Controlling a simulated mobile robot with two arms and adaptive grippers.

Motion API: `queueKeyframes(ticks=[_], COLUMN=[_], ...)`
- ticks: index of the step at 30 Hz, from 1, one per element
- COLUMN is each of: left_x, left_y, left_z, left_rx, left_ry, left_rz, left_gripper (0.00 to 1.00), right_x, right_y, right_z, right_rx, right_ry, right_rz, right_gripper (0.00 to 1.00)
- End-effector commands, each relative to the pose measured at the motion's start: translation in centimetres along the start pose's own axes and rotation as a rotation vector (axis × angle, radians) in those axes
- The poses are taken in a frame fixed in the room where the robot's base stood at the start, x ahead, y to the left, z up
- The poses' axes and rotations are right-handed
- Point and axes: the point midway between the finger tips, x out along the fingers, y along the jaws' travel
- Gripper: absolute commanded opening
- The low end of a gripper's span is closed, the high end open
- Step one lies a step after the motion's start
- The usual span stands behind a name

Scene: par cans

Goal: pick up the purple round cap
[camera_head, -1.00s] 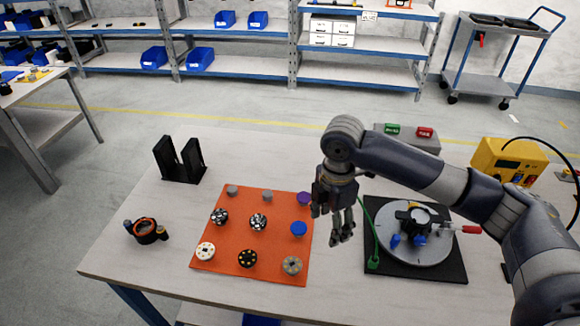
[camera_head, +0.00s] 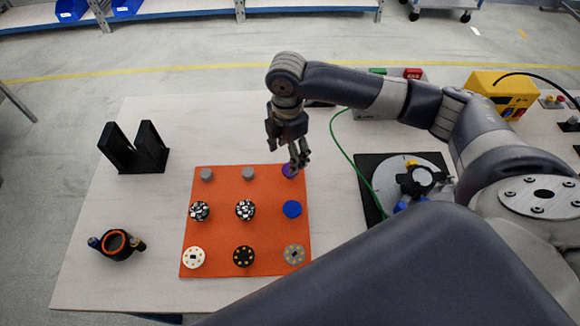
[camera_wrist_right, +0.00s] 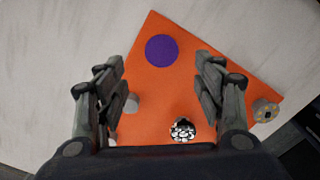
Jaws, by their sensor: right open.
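The purple round cap (camera_head: 287,171) lies on the orange mat (camera_head: 222,233) at its far right corner. In the head view it is partly hidden by my right gripper (camera_head: 298,163), which hangs above it. In the right wrist view the purple cap (camera_wrist_right: 161,49) shows whole, between the lines of the two fingers and ahead of the fingertips. My right gripper (camera_wrist_right: 163,72) is open and empty, with its fingers wide apart. My left gripper is not in view.
A blue cap (camera_head: 292,209) sits nearest the purple one on the mat. Grey caps (camera_head: 248,174) and several patterned caps share the mat. A black holder (camera_head: 137,150) stands left, and a round plate fixture (camera_head: 380,178) stands right. Bare table lies beyond the mat.

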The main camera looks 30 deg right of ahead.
Motion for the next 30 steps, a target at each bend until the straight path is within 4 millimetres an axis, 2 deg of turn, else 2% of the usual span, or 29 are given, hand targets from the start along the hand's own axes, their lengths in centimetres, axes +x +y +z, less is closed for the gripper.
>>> queueKeyframes(ticks=[4, 10, 13, 30], left_x=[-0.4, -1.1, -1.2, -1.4], left_y=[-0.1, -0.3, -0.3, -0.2], left_z=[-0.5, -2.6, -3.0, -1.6], left_rx=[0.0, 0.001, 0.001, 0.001], left_ry=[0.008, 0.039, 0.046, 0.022], left_rz=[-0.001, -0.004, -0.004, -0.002], left_gripper=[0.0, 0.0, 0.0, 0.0], right_x=[1.1, 4.2, 5.1, 5.5], right_y=[-0.2, -0.5, -0.5, -0.5], right_z=[0.3, 0.8, 0.8, 0.8], right_rx=[0.0, 0.0, -0.001, -0.002], right_ry=[-0.001, 0.0, 0.0, -0.001], right_rz=[-0.002, -0.002, 0.0, 0.001], right_gripper=[0.62, 0.62, 0.62, 0.62])
